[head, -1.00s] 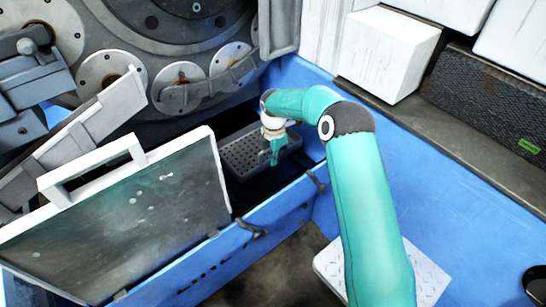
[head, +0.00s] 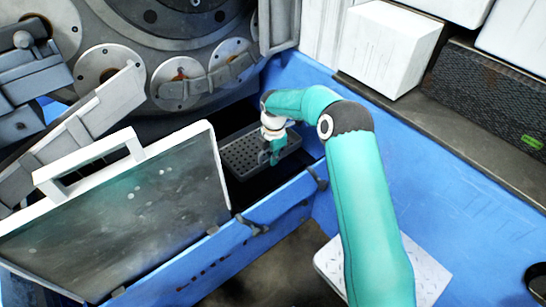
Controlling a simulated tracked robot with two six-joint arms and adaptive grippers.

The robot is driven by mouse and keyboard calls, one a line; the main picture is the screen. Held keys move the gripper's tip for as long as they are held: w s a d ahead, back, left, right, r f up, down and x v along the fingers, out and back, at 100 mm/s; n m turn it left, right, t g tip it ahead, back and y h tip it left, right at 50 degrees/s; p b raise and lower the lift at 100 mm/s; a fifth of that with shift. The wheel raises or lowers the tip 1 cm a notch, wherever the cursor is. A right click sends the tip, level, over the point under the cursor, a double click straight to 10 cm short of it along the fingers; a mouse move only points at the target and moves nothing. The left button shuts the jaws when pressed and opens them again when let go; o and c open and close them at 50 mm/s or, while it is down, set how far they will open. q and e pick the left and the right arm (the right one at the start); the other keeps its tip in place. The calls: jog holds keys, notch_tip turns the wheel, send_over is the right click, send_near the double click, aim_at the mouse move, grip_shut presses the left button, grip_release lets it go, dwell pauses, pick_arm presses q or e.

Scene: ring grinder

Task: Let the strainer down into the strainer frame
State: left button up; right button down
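The strainer (head: 244,157) is a dark grey perforated tray inside the blue trough, below the round machine face. My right gripper (head: 274,157) is at the strainer's right part, pointing down over it. The fingers are small and partly hidden by the wrist, so I cannot tell whether they are shut on the strainer. The strainer frame is not clearly seen; the space under and around the strainer is dark. My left gripper is not in view.
A white-framed panel with a handle (head: 120,205) stands tilted at the left of the opening. The blue trough wall (head: 272,205) runs along the front, with dark latches. White boxes (head: 388,48) stand on a ledge at upper right. A pale plate (head: 425,270) lies below my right arm.

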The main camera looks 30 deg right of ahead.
aim_at(272, 183)
jog(key=shift+f+b, duration=0.45)
jog(key=shift+f, duration=0.35)
jog(key=shift+f, duration=0.2)
jog(key=shift+f+b, duration=1.05)
jog(key=shift+f, duration=0.55)
jog(key=shift+f, duration=0.25)
jog(key=shift+f+b, duration=1.5)
jog(key=shift+f, duration=0.55)
jog(key=c, duration=1.2)
grip_release()
jog(key=shift+f, duration=0.15)
jog(key=shift+c, duration=0.2)
jog(key=shift+s, duration=0.1)
